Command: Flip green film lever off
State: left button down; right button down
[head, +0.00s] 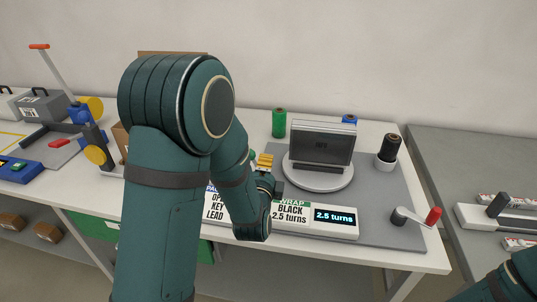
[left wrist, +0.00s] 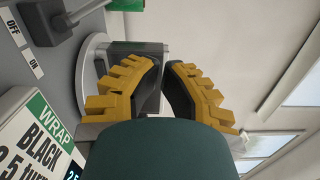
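My right gripper is out of frame.
A box stands on a round turntable (head: 318,184) close to the left gripper. A black roll (head: 389,148), a blue roll (head: 349,119) and a red-handled crank (head: 418,217) are to the right. A sign and display box (head: 330,233) line the front edge.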

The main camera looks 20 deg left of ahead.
pick_arm(q)
jog(key=shift+v, duration=2)
jog(key=shift+d+r, duration=0.1)
jog(key=shift+d, duration=0.05)
